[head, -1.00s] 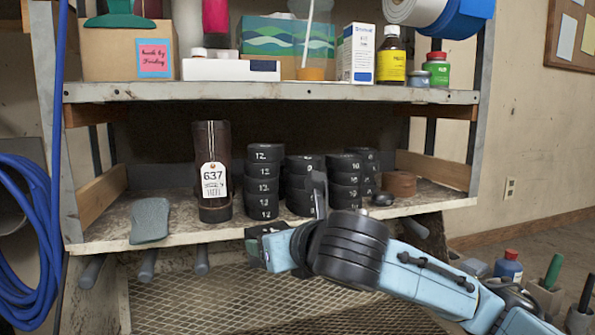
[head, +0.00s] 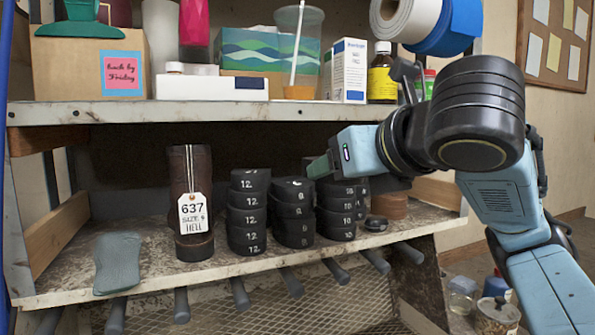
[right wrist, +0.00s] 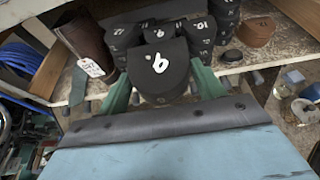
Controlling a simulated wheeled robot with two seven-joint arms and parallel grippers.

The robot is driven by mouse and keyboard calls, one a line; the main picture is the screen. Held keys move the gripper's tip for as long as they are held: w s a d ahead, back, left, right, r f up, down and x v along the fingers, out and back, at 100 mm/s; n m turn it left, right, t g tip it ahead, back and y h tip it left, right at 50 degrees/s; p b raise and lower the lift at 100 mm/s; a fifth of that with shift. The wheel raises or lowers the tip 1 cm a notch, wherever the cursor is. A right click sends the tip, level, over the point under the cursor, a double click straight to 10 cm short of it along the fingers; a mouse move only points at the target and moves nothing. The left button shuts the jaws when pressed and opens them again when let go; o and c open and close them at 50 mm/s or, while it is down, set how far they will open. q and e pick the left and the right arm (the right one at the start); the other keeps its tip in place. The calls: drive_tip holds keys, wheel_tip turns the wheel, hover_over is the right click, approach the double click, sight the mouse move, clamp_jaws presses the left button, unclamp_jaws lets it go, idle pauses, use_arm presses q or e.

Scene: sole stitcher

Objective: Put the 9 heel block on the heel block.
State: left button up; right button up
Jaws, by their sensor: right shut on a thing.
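My right gripper (head: 318,167) reaches in from the right at the stacks on the lower shelf. In the right wrist view its green fingers (right wrist: 160,88) are shut on a black heel block marked 9 (right wrist: 165,72). The head view does not clearly show whether this block touches the stack. The middle stack of black heel blocks (head: 293,227) stands between a stack marked 12 (head: 246,222) and one marked 10 (head: 337,217). A brown block (head: 389,205) lies to their right. I cannot tell which is the target heel block. My left gripper is not in view.
The upper shelf (head: 110,112) is close above, holding boxes and bottles. Bare shelf lies between sole and cylinder.

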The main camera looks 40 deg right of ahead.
drive_tip(key=shift+w+d, duration=0.15)
drive_tip(key=shift+w, duration=0.25)
drive_tip(key=w+d+p, duration=0.2)
drive_tip(key=w+p, duration=0.3)
drive_tip(key=p, duration=0.1)
hover_over(300, 185)
drive_tip(key=shift+s+a+p, duration=0.15)
drive_tip(key=shift+s+p, duration=0.05)
drive_tip(key=shift+p, duration=0.1)
drive_tip(key=shift+f+b, duration=0.45)
drive_tip(key=shift+f, duration=1.3)
drive_tip(key=shift+f, duration=0.2)
drive_tip(key=o, duration=0.5)
drive_tip(key=shift+o, duration=0.2)
